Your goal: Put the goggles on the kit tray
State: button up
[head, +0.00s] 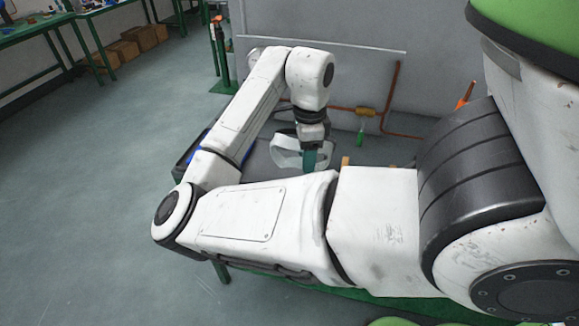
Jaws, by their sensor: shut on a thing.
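The goggles (287,157), with a pale frame and clear lens, hang below my gripper (315,145). My gripper points down and is shut on the goggles near their right side, where a teal part shows. The goggles are over the work surface behind my forearm; I cannot tell whether they touch anything below. A dark tray edge with blue in it (196,152) shows left of the goggles, mostly hidden by my arm. I cannot tell for sure that it is the kit tray.
A grey panel with an orange pipe and brass valve (366,112) stands behind the gripper. A small green-handled item (361,135) is near it. Green benches (62,22) and cardboard boxes (124,50) are far left. The floor at left is clear.

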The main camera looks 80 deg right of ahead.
jog(key=w+d+f, duration=0.1)
jog(key=f, duration=0.1)
jog(key=w+d+f, duration=0.2)
jog(key=w+d+f+p, duration=0.1)
jog(key=d+f, duration=0.1)
jog(key=shift+w+d+f, duration=0.1)
jog(key=shift+w+f, duration=0.25)
jog(key=shift+f+p, duration=0.4)
jog(key=shift+f, duration=1.25)
jog(key=shift+f, duration=0.2)
jog(key=o, duration=1.1)
jog(key=shift+r, duration=0.1)
jog(key=shift+c, duration=0.2)
